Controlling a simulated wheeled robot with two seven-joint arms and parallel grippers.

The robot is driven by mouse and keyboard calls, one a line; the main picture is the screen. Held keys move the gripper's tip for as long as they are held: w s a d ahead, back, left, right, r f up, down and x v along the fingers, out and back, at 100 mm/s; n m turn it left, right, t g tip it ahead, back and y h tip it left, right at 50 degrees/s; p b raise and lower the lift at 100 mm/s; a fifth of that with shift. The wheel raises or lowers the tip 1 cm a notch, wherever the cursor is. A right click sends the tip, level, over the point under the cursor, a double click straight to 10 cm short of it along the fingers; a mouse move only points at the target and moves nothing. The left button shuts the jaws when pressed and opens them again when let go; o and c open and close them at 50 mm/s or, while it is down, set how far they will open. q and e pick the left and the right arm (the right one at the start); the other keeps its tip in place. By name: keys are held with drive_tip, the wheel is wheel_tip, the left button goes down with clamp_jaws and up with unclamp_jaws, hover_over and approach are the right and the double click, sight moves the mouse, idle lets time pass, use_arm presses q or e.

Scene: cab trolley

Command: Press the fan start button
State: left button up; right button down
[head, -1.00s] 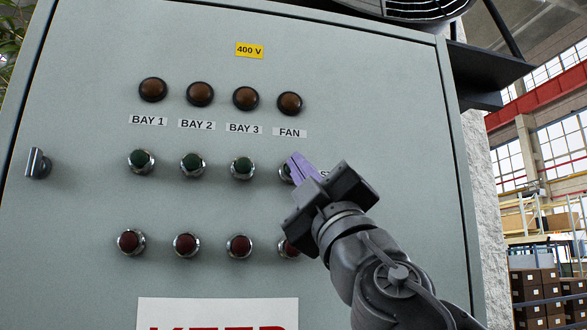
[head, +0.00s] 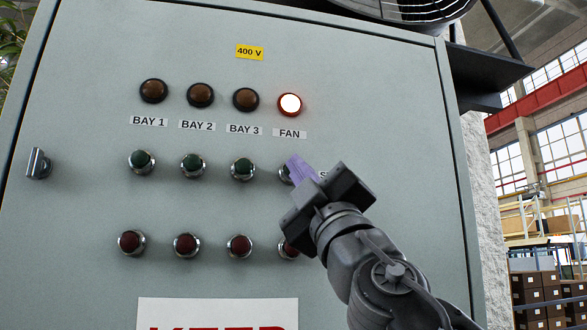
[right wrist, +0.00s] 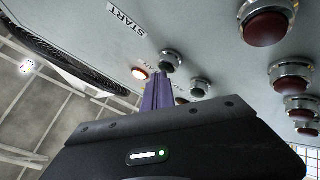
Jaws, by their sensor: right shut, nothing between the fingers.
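The fan start button (head: 285,174) is at the right end of the upper button row on the grey cabinet door. My right gripper mostly covers it in the head view; only part of its chrome ring shows. My right gripper (head: 302,169) is shut and empty, with its purple fingertips at this button. The button (right wrist: 171,59) also shows in the right wrist view, just beyond the fingertips (right wrist: 158,80); I cannot tell whether they touch. The fan lamp (head: 290,104) above the FAN label (head: 290,133) glows white with a red rim. My left gripper is not in view.
Green buttons (head: 192,165) for the bays stand to the left, with red buttons (head: 186,244) below. The fan's red button (head: 287,250) is partly behind my gripper. The bay lamps (head: 200,94) are dark. A fan housing (head: 410,10) sits above the cabinet.

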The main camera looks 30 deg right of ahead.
drive_tip(key=shift+s+a+y, duration=0.25)
drive_tip(key=shift+s+y, duration=0.05)
drive_tip(key=shift+s, duration=0.4)
drive_tip(key=shift+s, duration=0.1)
drive_tip(key=s, duration=0.1)
drive_tip(key=s+a, duration=0.1)
drive_tip(key=s, duration=0.2)
drive_tip(key=shift+s+a, duration=0.3)
drive_tip(key=shift+a, duration=0.05)
idle(0.8)
